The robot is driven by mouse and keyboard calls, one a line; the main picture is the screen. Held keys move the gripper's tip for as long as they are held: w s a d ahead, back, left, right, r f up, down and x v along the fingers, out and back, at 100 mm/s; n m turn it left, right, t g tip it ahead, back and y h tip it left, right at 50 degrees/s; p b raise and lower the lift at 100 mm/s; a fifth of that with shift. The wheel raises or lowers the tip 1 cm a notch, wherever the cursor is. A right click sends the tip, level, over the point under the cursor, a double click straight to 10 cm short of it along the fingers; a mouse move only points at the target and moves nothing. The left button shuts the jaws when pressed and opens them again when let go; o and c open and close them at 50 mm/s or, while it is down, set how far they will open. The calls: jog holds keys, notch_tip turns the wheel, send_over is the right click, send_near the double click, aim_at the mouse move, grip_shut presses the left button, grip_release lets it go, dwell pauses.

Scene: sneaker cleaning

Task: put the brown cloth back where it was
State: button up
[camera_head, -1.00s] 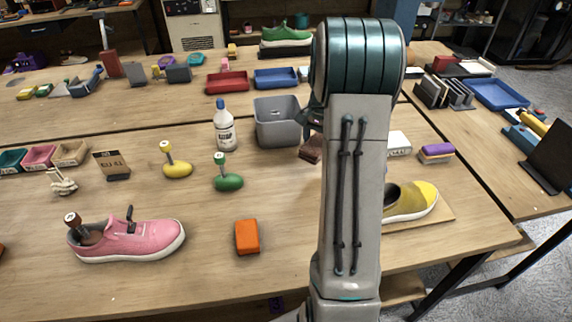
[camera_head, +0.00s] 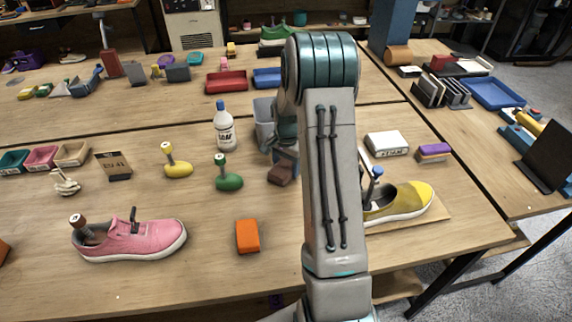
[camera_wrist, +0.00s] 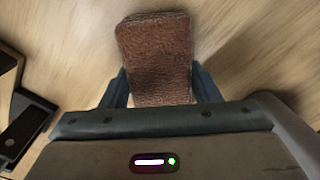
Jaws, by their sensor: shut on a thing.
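The brown cloth (camera_wrist: 157,58) is a small, thick, textured brown block shape in the wrist view. My gripper (camera_wrist: 160,88) is shut on it, with one blue-grey finger on each side. In the head view the cloth (camera_head: 281,174) shows just left of my arm, below the grey bin, by the gripper's end. Most of my gripper is hidden behind my arm there. The wrist view has wooden tabletop beneath the cloth; I cannot tell whether the cloth touches it.
A grey bin (camera_head: 264,125) stands close behind the gripper, partly hidden. A white bottle (camera_head: 224,130) and a green-based tool (camera_head: 229,181) stand left of it. An orange block (camera_head: 247,236) lies in front. A yellow shoe (camera_head: 408,201) sits on a board at right. Bare table lies around the orange block.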

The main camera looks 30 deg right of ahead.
aim_at(286, 164)
jog(key=shift+f, duration=0.2)
jog(key=o, duration=0.9)
jog(key=shift+r, duration=0.1)
notch_tip(286, 164, up, 12)
jog(key=b, duration=0.1)
jog(key=s+a+r+n+t, duration=0.2)
jog(key=s+a+r+n, duration=0.4)
jog(key=s+a+r, duration=0.5)
jog(key=shift+s+a+f+n+t, duration=0.15)
jog(key=shift+s+a+f+n, duration=0.6)
jog(key=shift+s, duration=1.7)
jog(key=shift+s+a+f+n+t, duration=0.25)
jog(key=shift+s+a+n, duration=0.8)
jog(key=shift+s, duration=1.45)
jog(key=shift+s+a+f+n+t, duration=0.1)
jog(key=shift+s+a+f+n, duration=0.45)
jog(key=shift+s+n, duration=1.35)
